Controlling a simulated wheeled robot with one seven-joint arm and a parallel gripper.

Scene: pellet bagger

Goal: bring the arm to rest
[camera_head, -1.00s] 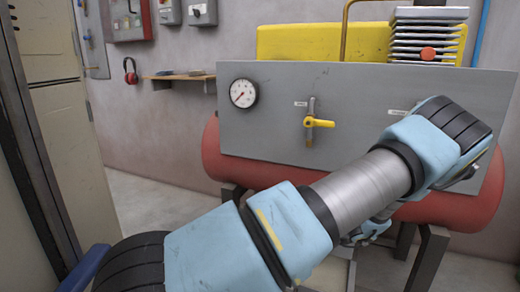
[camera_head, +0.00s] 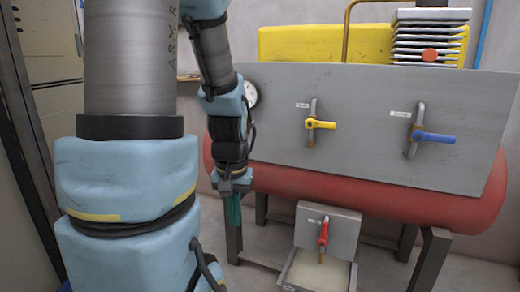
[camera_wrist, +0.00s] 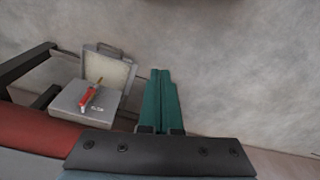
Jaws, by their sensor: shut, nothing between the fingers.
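My gripper (camera_head: 233,210) hangs pointing down in front of the left end of the red tank, at the end of my blue and grey arm. In the wrist view its green fingers (camera_wrist: 160,103) lie side by side, closed with nothing between them. The gripper appears clear of the tank and panel.
The grey panel (camera_head: 360,95) carries a yellow-handled valve (camera_head: 320,124) and a blue-handled valve (camera_head: 435,137). Below the red tank (camera_head: 370,198), a red-handled valve (camera_head: 323,232) sits over a tray (camera_head: 290,270). Dark stand legs (camera_head: 430,262) are nearby.

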